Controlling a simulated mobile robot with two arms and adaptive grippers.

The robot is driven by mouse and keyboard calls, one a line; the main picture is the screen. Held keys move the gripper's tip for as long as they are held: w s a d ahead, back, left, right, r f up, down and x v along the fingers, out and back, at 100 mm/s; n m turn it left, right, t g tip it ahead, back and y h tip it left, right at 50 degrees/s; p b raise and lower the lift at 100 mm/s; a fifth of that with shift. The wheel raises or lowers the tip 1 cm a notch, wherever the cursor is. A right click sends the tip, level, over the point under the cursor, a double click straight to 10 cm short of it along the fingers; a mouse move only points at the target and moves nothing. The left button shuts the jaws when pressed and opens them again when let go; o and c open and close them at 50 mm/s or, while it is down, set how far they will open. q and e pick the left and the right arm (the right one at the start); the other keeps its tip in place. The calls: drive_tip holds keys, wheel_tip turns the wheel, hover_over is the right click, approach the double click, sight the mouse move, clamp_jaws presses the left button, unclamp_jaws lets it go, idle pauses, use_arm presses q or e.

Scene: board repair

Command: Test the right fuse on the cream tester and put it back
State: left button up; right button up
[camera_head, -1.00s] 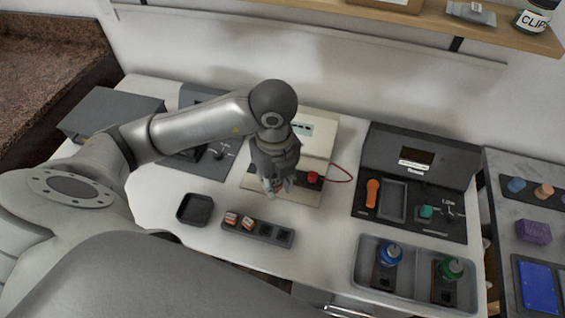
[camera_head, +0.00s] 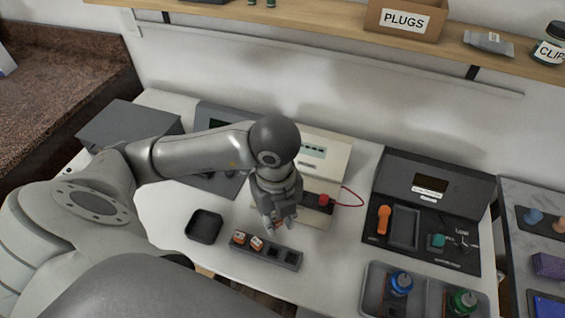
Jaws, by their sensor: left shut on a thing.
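The cream tester (camera_head: 337,153) stands at the back middle, with a red knob (camera_head: 324,200) and a red lead at its right front. My left gripper (camera_head: 274,224) is shut on a fuse, which its fingers mostly hide. It is between the tester and the dark fuse block (camera_head: 292,259), close above the block's back edge. Two orange-and-white fuses, a left one (camera_head: 239,237) and one beside it (camera_head: 257,243), sit in the block's left slots. The two slots to the right look empty. My right gripper is not in view.
An empty black tray (camera_head: 204,226) lies left of the block. A dark console (camera_head: 435,180) with an orange handle (camera_head: 384,219) stands to the right.

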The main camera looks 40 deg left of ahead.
use_arm(q)
drive_tip(key=shift+s, duration=0.75)
drive_tip(key=shift+f+b, duration=4.6)
drive_tip(key=shift+f, duration=0.25)
drive_tip(key=shift+f+b, duration=0.7)
drive_tip(key=shift+f+b, duration=0.3)
drive_tip(key=shift+b, duration=0.1)
drive_tip(key=shift+f, duration=0.1)
drive_tip(key=shift+f+b, duration=0.6)
drive_tip(key=shift+b, duration=0.15)
drive_tip(key=o, duration=1)
